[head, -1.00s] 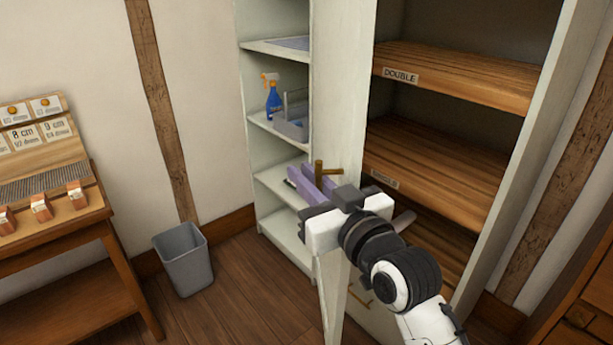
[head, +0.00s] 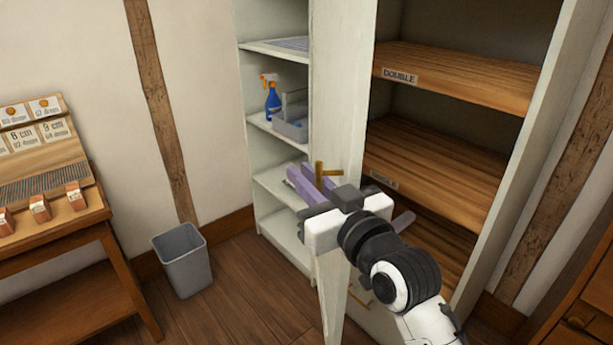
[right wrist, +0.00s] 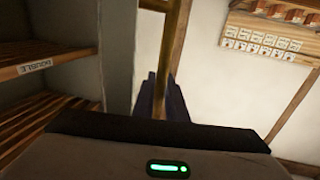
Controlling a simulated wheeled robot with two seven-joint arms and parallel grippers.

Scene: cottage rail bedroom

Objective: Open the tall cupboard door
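The tall cupboard door (head: 340,95) is a pale panel that stands swung out from the cupboard, with the shelves on both sides of it in sight. The palm hides the lower part of the handle. My left gripper is out of view.
Left shelves hold a blue spray bottle (head: 272,99) and a grey caddy (head: 292,125). Wooden shelves (head: 450,75) lie right of the door. A grey bin (head: 183,262) stands on the floor, and a wooden desk (head: 60,240) is at the left. Floor between bin and door is clear.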

